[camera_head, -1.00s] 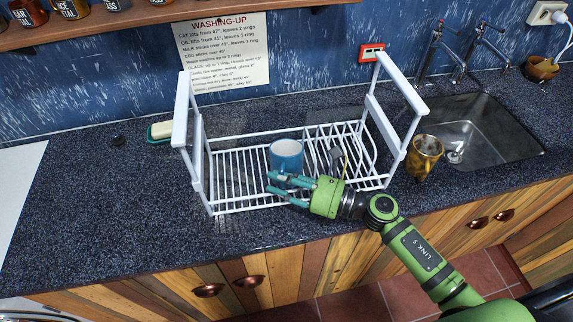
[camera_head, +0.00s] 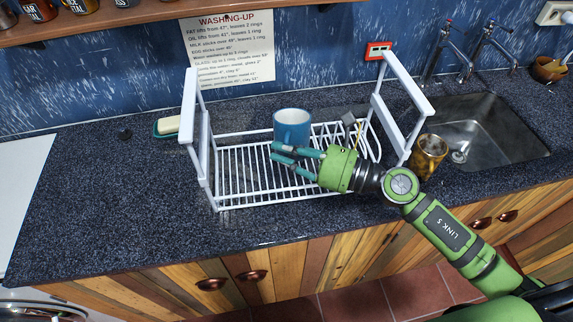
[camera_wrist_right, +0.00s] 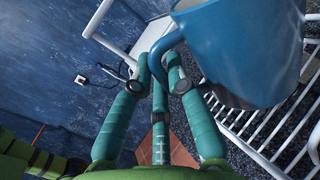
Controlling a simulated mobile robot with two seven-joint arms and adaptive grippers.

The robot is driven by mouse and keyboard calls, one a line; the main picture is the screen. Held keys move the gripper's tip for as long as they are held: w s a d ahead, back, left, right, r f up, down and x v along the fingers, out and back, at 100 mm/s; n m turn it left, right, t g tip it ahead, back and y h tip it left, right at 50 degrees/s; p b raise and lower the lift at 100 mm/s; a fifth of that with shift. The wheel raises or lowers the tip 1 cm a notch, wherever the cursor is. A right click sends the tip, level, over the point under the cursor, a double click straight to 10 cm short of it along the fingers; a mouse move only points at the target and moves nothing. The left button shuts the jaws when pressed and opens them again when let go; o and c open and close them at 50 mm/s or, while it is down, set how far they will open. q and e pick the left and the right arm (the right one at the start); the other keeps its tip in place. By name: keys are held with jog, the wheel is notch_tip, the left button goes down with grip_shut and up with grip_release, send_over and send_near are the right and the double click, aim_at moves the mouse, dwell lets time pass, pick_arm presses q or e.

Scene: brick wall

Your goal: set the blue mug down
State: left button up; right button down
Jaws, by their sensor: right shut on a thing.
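The blue mug (camera_head: 291,128) is upright in the head view, in front of the back rail of the white dish rack (camera_head: 242,193). It appears to be held above the rack's bars. My right gripper (camera_head: 278,152) reaches it from the front right and is shut on its handle. In the right wrist view the mug (camera_wrist_right: 245,50) fills the upper right, and its handle (camera_wrist_right: 163,60) runs between the teal fingertips of the gripper (camera_wrist_right: 162,75). The underside of the mug is hidden in the head view. My left gripper is not in view.
The rack's tall white end frames (camera_head: 398,100) rise on both sides. A brown-gold mug (camera_head: 428,157) stands between the rack and the sink (camera_head: 490,130). A sponge on a green dish (camera_head: 167,127) lies left of the rack.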

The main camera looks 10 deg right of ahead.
jog(key=shift+r, duration=0.6)
notch_tip(320, 180, down, 5)
jog(key=shift+r+b, duration=0.15)
jog(key=shift+b, duration=0.2)
notch_tip(320, 180, down, 5)
jog(key=shift+f+b, duration=0.25)
jog(key=shift+b, duration=0.15)
jog(key=c, duration=1.2)
grip_release()
